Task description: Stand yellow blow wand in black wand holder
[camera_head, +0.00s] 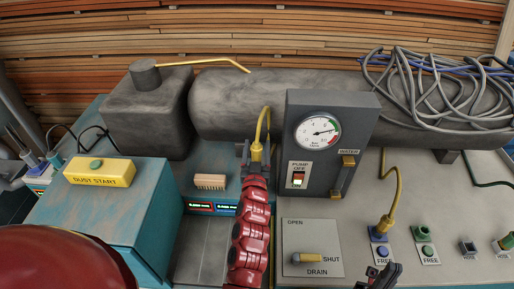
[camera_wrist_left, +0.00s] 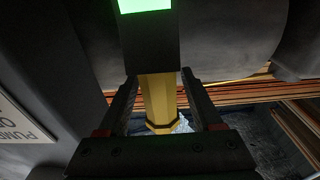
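A yellow wand-like piece (camera_head: 257,151) with a curved thin tube rises at the end of my red left arm, left of the grey gauge box. In the left wrist view its yellow body (camera_wrist_left: 160,100) runs between the two dark fingers of my left gripper (camera_wrist_left: 159,82). Whether they press on it is unclear. A dark block (camera_wrist_left: 150,50) with a bright green patch covers its upper end there. My right gripper (camera_head: 380,276) is only partly in view at the bottom edge. A small black block (camera_head: 468,247) on the right panel may be the wand holder; its label is unreadable.
A gauge box (camera_head: 331,110) with a pump switch stands beside the left gripper. A similar yellow piece (camera_head: 384,226) stands on a blue FREE fitting. A green FREE fitting (camera_head: 425,250), drain plate (camera_head: 312,248), brush (camera_head: 210,181) and coiled cable (camera_head: 430,90) surround it.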

